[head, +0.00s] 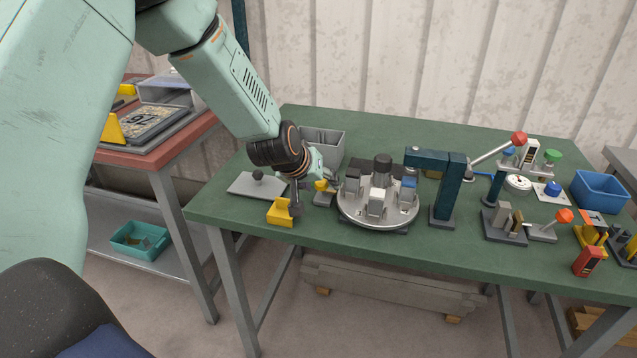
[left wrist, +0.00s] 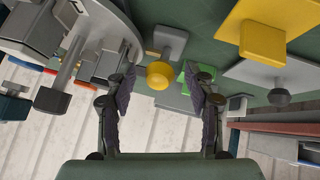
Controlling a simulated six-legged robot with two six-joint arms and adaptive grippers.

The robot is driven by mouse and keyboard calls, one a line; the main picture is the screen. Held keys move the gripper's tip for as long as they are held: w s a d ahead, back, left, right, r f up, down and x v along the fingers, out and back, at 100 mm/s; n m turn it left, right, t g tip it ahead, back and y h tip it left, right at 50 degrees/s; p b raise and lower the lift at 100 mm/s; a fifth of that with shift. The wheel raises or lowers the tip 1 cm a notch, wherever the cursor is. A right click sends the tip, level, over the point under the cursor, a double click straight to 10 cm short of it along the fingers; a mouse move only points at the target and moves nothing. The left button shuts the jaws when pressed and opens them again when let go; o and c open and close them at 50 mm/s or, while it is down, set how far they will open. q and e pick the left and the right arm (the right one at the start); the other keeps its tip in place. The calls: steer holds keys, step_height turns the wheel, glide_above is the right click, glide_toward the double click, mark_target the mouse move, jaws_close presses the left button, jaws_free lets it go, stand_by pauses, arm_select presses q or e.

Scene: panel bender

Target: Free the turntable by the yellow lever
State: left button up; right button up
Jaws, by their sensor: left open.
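The round grey turntable (head: 352,214) sits on the green bench, with several blocks on top. The yellow lever (head: 321,186), a yellow ball knob on a grey mount, stands just left of it. In the left wrist view the yellow knob (left wrist: 160,76) lies between the finger lines, beyond the tips. My left gripper (head: 312,188) reaches down at the lever; its open fingers (left wrist: 160,100) show empty in the wrist view. I cannot tell whether a finger touches the knob. My right gripper is not in view.
A yellow block (head: 280,212) and a grey plate with a dark knob (head: 244,186) are close left of the gripper. A grey bin (head: 327,150) stands behind. A dark blue post (head: 449,190) rises right of the turntable.

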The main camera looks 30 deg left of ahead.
arm_select(q)
steer(key=shift+s+r, duration=0.25)
steer(key=shift+r, duration=0.2)
steer(key=v, duration=1.1)
steer(key=shift+s, duration=0.1)
stand_by(0.4)
